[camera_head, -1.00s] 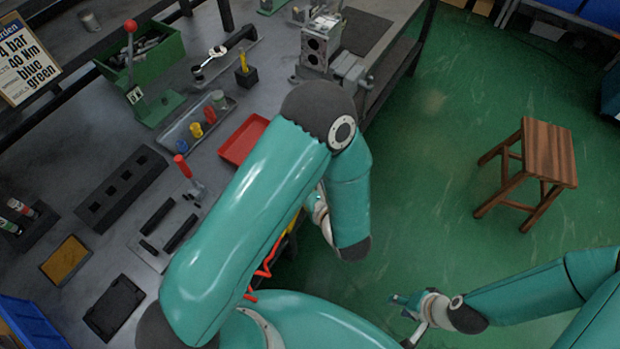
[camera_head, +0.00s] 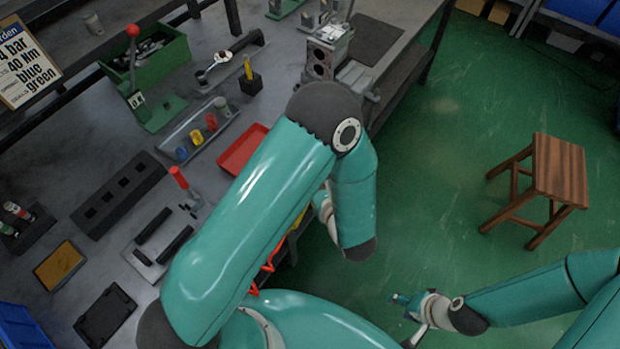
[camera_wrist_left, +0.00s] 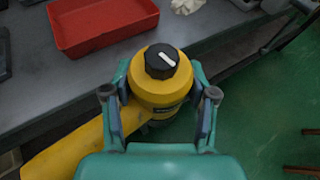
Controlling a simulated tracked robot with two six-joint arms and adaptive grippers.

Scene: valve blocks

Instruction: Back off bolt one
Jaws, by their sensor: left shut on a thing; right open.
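In the wrist view my left gripper (camera_wrist_left: 160,108) is shut around a yellow tool (camera_wrist_left: 160,78) with a black knob on top. A sliver of this yellow tool shows behind my left arm in the head view (camera_head: 299,217). Its lower end is hidden. A grey metal valve block (camera_head: 322,62) with dark round ports stands on the far bench end, beyond my left elbow. Bolt one cannot be made out at this size. My right gripper (camera_head: 404,320) is open and empty over the green floor.
The bench holds a red tray (camera_head: 242,149), a green toolbox (camera_head: 160,50), a wrench (camera_head: 214,62) and a black slotted block (camera_head: 118,195). In the wrist view the red tray (camera_wrist_left: 105,45) lies just beyond the tool. A wooden stool (camera_head: 560,168) stands on open floor at right.

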